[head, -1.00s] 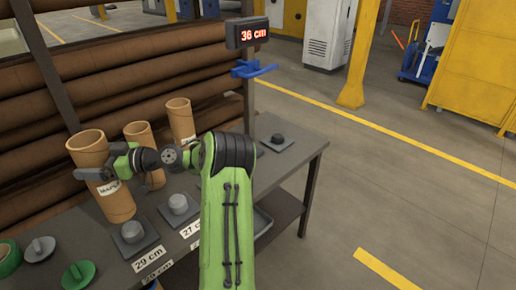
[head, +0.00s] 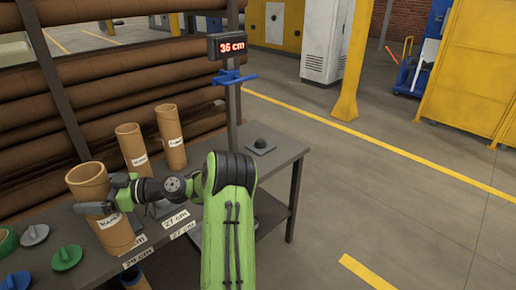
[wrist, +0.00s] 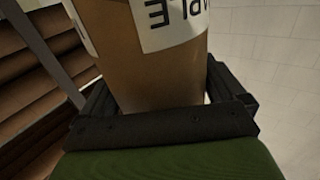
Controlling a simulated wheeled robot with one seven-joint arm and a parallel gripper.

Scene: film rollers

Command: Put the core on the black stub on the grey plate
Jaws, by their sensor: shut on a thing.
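My gripper (head: 108,207) is shut on a brown cardboard core (head: 115,236) with a white label. The core is slightly tilted, its open top up, and appears near the front edge of the bench. In the wrist view the core (wrist: 150,75) sits between the two dark fingers (wrist: 165,105), its label partly cut off. The black stub (head: 260,142) stands bare on its grey plate (head: 266,150) at the far right end of the bench, well apart from my gripper. Whether the core's lower end touches anything cannot be told.
Two other cores (head: 133,147) (head: 171,138) stand at the back of the bench (head: 285,158). Grey stubs are mostly hidden behind my arm and the held core. A post with a red "36 cm" display (head: 228,46) rises beside the black stub. Discs (head: 67,257) lie at left.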

